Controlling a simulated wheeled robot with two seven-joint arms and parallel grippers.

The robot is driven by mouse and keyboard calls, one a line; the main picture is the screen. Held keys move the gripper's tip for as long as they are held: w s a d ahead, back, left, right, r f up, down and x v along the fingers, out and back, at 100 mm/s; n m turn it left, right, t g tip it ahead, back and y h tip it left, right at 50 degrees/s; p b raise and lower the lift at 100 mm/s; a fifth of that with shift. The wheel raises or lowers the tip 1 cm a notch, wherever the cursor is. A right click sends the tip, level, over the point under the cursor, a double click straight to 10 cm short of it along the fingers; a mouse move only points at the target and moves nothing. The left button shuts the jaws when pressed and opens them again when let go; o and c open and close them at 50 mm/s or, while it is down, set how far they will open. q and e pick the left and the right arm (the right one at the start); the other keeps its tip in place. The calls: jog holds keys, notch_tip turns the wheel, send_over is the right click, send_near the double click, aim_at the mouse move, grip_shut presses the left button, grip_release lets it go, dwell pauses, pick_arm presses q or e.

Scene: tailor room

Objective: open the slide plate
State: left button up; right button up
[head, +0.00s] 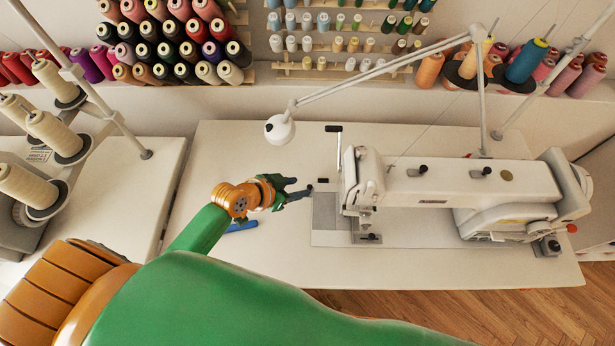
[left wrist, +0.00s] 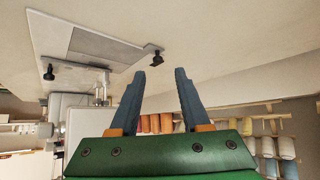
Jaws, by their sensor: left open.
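The sewing machine (head: 455,185) stands on the white table. Its slide plate (head: 325,212) is a grey rectangle in the machine's pale bed, left of the needle area. A small black knob (head: 309,188) stands by the plate's far left corner. The plate also shows in the left wrist view (left wrist: 92,45), upper left, with a black knob (left wrist: 157,58) beyond the fingertips. My left gripper (head: 297,189) is open, its dark fingers pointing right toward the knob. I cannot tell whether they touch it. In the left wrist view nothing is between the fingers (left wrist: 160,75). My right gripper is not in view.
A blue tool (head: 242,227) lies on the table beside my left wrist. A white lamp head (head: 280,129) hangs above and behind my gripper. Thread cones (head: 53,133) stand at the left. The table's front left is largely covered by my arm.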

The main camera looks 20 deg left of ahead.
aim_at(309, 187)
pick_arm(q)
jog(key=x, duration=0.2)
jog(key=shift+d+f+b, duration=0.25)
jog(key=shift+f+b, duration=0.05)
jog(key=shift+f, duration=0.05)
jog(key=shift+w+d+f, duration=0.15)
jog(key=shift+w+f, duration=0.35)
jog(key=shift+s+r, duration=0.1)
jog(key=shift+s, duration=0.05)
grip_shut()
dwell(0.6)
